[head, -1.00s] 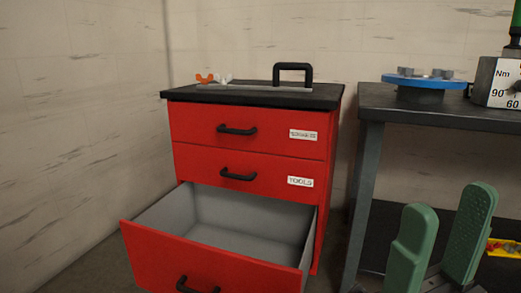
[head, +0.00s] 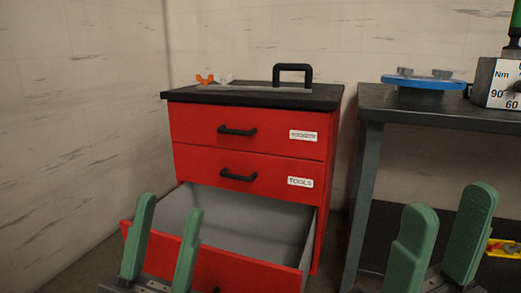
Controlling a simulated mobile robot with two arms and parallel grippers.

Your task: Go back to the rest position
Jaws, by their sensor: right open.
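My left gripper (head: 163,240) is open and empty, its two green fingers upright in front of the open bottom drawer at the lower left. My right gripper (head: 440,243) is open and empty at the lower right, in front of the dark table. Both are seen in the head view, apart from each other, and I see neither touching anything. The lower parts of both arms are out of the picture.
A red cabinet (head: 249,148) stands against the wall with its bottom drawer (head: 150,240) pulled out, seemingly empty. On its black top lie a handled tool (head: 292,74) and an orange part (head: 204,80).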

